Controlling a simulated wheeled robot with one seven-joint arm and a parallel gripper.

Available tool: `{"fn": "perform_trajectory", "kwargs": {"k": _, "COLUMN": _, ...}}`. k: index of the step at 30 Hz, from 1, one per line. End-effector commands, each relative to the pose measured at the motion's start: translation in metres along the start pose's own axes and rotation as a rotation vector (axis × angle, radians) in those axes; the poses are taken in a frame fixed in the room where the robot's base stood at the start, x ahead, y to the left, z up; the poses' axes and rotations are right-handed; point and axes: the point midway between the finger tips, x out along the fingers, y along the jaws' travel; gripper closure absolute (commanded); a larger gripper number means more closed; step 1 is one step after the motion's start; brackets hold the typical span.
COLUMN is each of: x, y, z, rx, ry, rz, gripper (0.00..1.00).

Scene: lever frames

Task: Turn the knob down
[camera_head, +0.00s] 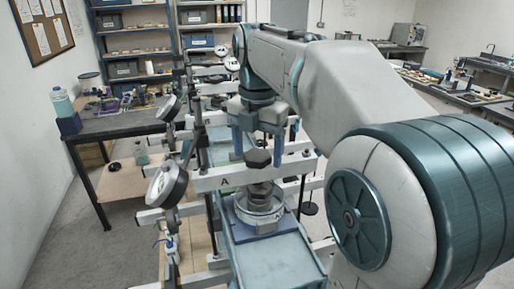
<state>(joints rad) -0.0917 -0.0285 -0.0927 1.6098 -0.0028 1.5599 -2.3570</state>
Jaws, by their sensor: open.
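A dark, faceted knob (259,158) stands on a short upright post above a round metal collar (260,206) on the nearest lever frame. My own arm comes in from the right and hides part of the room behind.
Round dial gauges (167,186) stand on the left of the frame. More frames with white crossbars line up behind. A dark workbench (115,126) with bottles and small parts is at left. Shelves (140,53) stand at the back. The floor at lower left is clear.

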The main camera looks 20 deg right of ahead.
Motion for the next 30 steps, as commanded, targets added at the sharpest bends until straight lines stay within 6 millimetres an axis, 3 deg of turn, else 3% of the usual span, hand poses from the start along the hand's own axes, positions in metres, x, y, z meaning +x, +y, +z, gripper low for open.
{"fn": "perform_trajectory", "kwargs": {"k": 3, "x": -0.0002, "y": 0.0000, "z": 0.0000, "rx": 0.000, "ry": 0.000, "rz": 0.000, "gripper": 0.29}}
{"fn": "perform_trajectory", "kwargs": {"k": 8, "x": -0.0003, "y": -0.0001, "z": 0.0000, "rx": 0.000, "ry": 0.000, "rz": 0.000, "gripper": 0.71}}
{"fn": "perform_trajectory", "kwargs": {"k": 20, "x": -0.0007, "y": -0.0001, "z": 0.0000, "rx": 0.054, "ry": 0.000, "rz": 0.000, "gripper": 0.71}}
{"fn": "perform_trajectory", "kwargs": {"k": 30, "x": -0.0011, "y": -0.0001, "z": -0.0002, "rx": 0.298, "ry": 0.001, "rz": -0.001, "gripper": 0.71}}
